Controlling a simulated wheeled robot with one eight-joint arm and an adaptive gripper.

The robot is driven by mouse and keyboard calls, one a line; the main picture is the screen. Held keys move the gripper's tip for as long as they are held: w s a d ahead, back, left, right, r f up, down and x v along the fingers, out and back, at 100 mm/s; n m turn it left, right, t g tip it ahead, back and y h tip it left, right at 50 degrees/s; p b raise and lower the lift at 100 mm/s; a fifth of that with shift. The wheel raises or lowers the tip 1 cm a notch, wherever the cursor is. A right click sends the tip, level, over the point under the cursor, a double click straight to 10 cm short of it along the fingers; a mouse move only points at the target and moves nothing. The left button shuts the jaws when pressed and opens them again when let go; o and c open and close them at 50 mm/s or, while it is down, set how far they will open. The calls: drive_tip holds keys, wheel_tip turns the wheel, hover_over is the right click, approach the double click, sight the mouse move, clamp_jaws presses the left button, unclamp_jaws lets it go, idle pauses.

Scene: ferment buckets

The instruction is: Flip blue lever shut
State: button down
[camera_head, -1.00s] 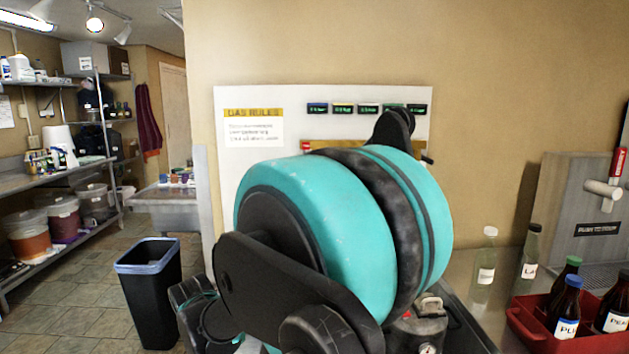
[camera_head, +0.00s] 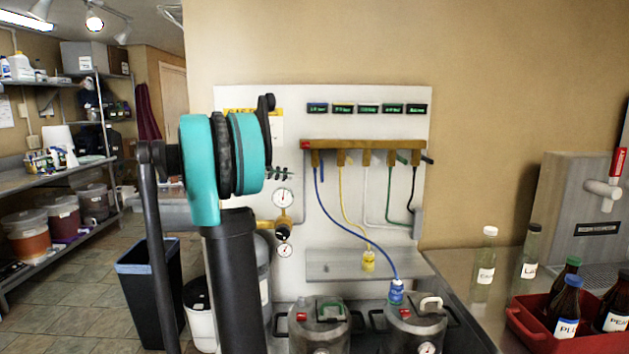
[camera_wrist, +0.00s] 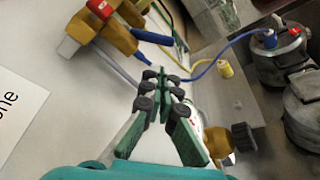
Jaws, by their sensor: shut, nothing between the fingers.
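The gas manifold (camera_head: 365,144) is a brass bar on the white wall panel, with a row of valves and coloured hoses. The blue valve (camera_head: 314,158) is the leftmost, and its brass body (camera_wrist: 118,38) fills the upper left of the wrist view. A thin blue bar (camera_wrist: 155,38), apparently the blue lever, juts from beside it; its exact angle is hard to tell. My gripper (camera_head: 280,173) is left of and slightly below that valve. In the wrist view my gripper (camera_wrist: 163,90) has green fingers with dark joints, tips together and empty, apart from the lever.
Pressure gauges (camera_head: 283,197) hang just below my gripper. A blue hose (camera_head: 340,240) runs down to the right metal keg (camera_head: 415,325); another keg (camera_head: 318,328) stands left of it. A red crate (camera_head: 535,335) with bottles sits at the right.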

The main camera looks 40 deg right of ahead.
sight(322, 168)
drive_tip(key=x, duration=1)
drive_tip(key=shift+f, duration=0.1)
idle(0.3)
drive_tip(key=shift+s, duration=0.1)
